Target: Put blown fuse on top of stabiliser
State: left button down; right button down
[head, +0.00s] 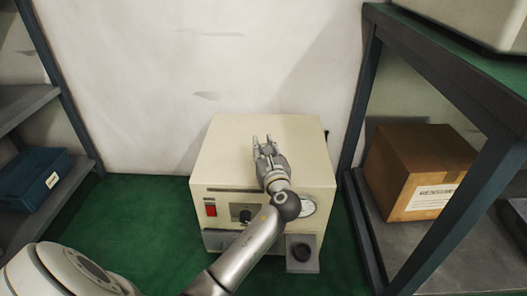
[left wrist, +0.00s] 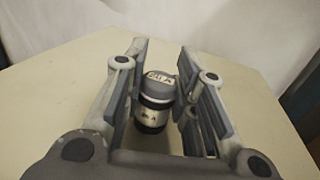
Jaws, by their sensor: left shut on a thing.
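The stabiliser (head: 222,150) is a cream box with a red switch, a dark knob and a round dial on its front. Its pale flat top also fills the background of the left wrist view (left wrist: 60,100). My left gripper (head: 264,145) is over the middle of that top. In the left wrist view, my left gripper (left wrist: 157,88) is shut on the fuse (left wrist: 154,103), a small dark cylinder with a grey labelled cap and a light band. I cannot tell whether the fuse touches the top. In the head view the fingers largely hide it.
A grey block with a round black part (head: 302,253) is at the stabiliser's front right. A dark-framed shelf with a cardboard box (head: 415,160) stands close on the right. A blue bin (head: 38,180) sits on the left shelf. The stabiliser's top is otherwise clear.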

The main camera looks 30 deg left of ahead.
pick_arm(q)
jog(key=shift+f, duration=0.1)
jog(key=c, duration=1.2)
grip_release()
